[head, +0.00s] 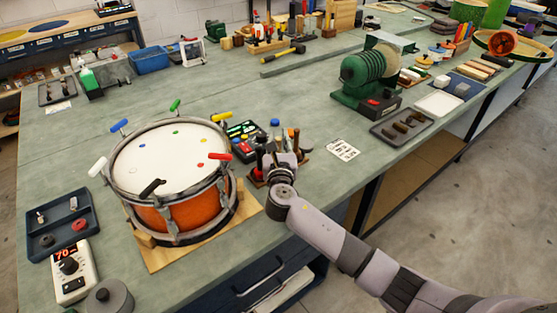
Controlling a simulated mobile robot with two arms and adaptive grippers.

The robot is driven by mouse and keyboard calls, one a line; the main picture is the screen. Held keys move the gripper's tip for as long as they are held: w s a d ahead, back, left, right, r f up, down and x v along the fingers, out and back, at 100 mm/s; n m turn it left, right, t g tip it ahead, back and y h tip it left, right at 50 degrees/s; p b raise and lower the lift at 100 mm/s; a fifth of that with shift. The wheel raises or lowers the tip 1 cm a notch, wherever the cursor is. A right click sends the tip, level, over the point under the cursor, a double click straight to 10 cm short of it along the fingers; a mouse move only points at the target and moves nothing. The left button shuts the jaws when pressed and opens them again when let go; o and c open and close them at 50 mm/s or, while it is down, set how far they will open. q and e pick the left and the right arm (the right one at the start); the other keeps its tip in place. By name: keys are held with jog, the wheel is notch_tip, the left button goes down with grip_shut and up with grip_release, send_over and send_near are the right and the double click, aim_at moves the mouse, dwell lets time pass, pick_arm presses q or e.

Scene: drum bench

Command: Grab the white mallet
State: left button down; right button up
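I cannot pick out a white mallet for certain in the head view. My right gripper (273,158) is over a small tool stand (256,181) beside the orange drum (176,212), among several upright handles. Its fingers are dark and small against these tools, so I cannot tell whether they are open or hold anything. A blue-topped tool (275,123) and a brown-handled tool (296,137) stand just beyond it. My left gripper is not in view.
The drum has coloured handles around its rim, including a white one (97,166). A dark tray (60,226) and a meter (74,273) lie left. A green machine (365,80) and a parts tray (404,127) stand right.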

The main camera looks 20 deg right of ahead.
grip_shut()
